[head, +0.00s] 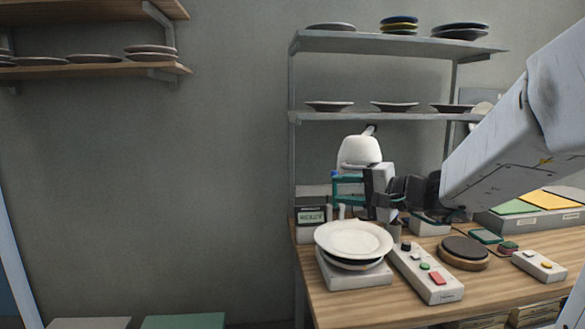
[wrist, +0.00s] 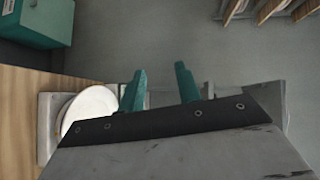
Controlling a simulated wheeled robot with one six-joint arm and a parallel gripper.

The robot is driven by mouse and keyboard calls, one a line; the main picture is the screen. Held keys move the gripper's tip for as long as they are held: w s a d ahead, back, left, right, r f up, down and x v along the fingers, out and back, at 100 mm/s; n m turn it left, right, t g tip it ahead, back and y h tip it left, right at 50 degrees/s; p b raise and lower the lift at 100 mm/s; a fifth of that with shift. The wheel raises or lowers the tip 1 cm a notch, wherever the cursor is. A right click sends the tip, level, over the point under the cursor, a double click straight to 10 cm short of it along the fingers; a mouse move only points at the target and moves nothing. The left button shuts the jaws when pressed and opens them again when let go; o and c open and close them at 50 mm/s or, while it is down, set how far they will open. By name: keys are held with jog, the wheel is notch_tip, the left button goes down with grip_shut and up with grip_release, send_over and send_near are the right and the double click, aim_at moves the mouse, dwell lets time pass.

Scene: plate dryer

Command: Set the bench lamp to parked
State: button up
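The bench lamp shows a white rounded shade (head: 360,152) at the back of the bench in the head view. Its lower part is hidden behind my gripper, so I cannot tell its full pose. My gripper (head: 338,187) has teal fingers and sits just below the shade, pointing left. Whether it touches the lamp is unclear. In the wrist view my gripper (wrist: 160,70) has its fingers apart, with no object visible between them. The lamp is not recognisable in the wrist view.
Stacked plates (head: 353,240) stand on a pale base at the bench's front left. A button box (head: 427,272) and a dark round pad (head: 463,250) lie to their right. A metal shelf (head: 395,117) with plates is above. Open floor shows in the wrist view.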

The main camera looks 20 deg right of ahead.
aim_at(358, 169)
jog(key=d+m+t+h, duration=0.1)
jog(key=d, duration=0.2)
jog(key=w+d+r+m+t+h, duration=0.1)
jog(key=d+h, duration=0.1)
jog(key=d, duration=0.2)
jog(key=w+d+m+t+h, duration=0.1)
jog(key=d+m, duration=0.1)
jog(key=d, duration=0.1)
jog(key=shift+w+d+r, duration=0.15)
jog(key=shift+d+r, duration=0.1)
jog(key=w, duration=0.2)
jog(key=w+a, duration=0.1)
jog(key=w, duration=0.4)
jog(key=shift+w+a+r, duration=0.1)
jog(key=shift+a, duration=0.05)
grip_shut()
